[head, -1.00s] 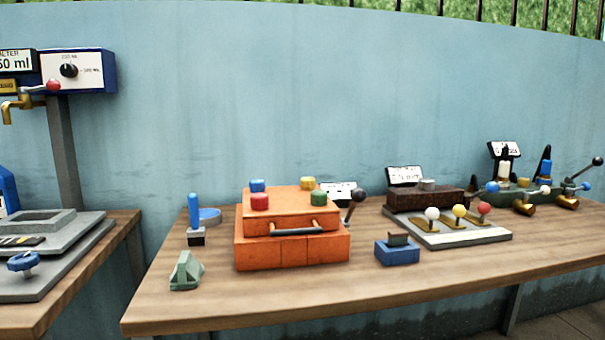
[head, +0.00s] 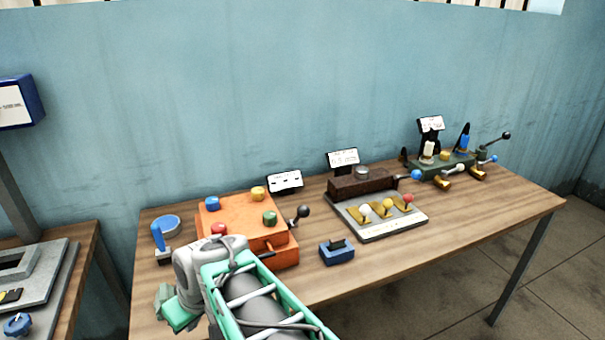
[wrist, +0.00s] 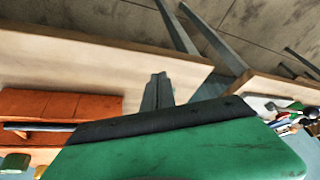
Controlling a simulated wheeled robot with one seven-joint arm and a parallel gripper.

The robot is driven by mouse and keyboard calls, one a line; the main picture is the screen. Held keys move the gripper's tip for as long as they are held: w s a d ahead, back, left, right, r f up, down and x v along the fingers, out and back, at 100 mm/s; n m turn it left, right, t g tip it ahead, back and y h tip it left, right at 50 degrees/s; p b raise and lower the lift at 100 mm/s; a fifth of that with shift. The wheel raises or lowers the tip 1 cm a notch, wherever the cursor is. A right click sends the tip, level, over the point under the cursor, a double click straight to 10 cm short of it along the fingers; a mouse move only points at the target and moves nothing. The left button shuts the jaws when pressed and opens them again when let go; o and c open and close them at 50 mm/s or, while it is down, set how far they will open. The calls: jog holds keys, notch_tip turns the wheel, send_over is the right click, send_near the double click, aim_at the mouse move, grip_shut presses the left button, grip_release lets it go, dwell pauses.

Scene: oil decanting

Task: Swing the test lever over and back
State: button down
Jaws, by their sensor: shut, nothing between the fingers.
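Several levers stand on the wooden table. One with a black ball (head: 303,211) rises at the right side of the orange box (head: 240,228). One with a blue ball (head: 415,175) sticks out right of the dark brown block (head: 362,181). One with a black ball (head: 506,135) is on the dark green unit at the far right. The label plates are too small to read, so I cannot tell which is the test lever. My gripper (wrist: 157,92) is shut and empty in the wrist view, over the table's front edge. In the head view my arm hides its fingertips.
A plate with white, yellow and red knobs (head: 378,221) stands mid-table. A small blue block (head: 337,252) sits in front of it. A blue-handled item (head: 159,238) is left of the orange box. The table's (head: 450,232) front right is clear.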

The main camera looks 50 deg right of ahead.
jog(key=w+d+r+m+t+h, duration=0.1)
jog(key=w+d+r+t, duration=0.2)
jog(key=d, duration=0.8)
jog(key=d+r+m+t+h, duration=0.15)
jog(key=d+r, duration=0.35)
jog(key=d, duration=0.5)
jog(key=s+d+r+t+h, duration=0.2)
jog(key=s+d+r, duration=0.2)
jog(key=d, duration=0.3)
jog(key=s+d+r+t+h, duration=0.1)
jog(key=s+d+r+h, duration=0.2)
jog(key=d, duration=0.5)
jog(key=p, duration=0.2)
send_over(303, 207)
jog(key=w, duration=0.2)
notch_tip(303, 207, down, 3)
jog(key=shift+w+d+r+m+y, duration=0.1)
jog(key=shift+d+m+y, duration=0.05)
jog(key=shift+m+y, duration=0.25)
jog(key=f, duration=0.1)
jog(key=s+f, duration=0.1)
jog(key=shift+s+f, duration=0.3)
jog(key=shift+f, duration=0.1)
jog(key=shift+s+f, duration=0.2)
jog(key=shift+f, duration=0.15)
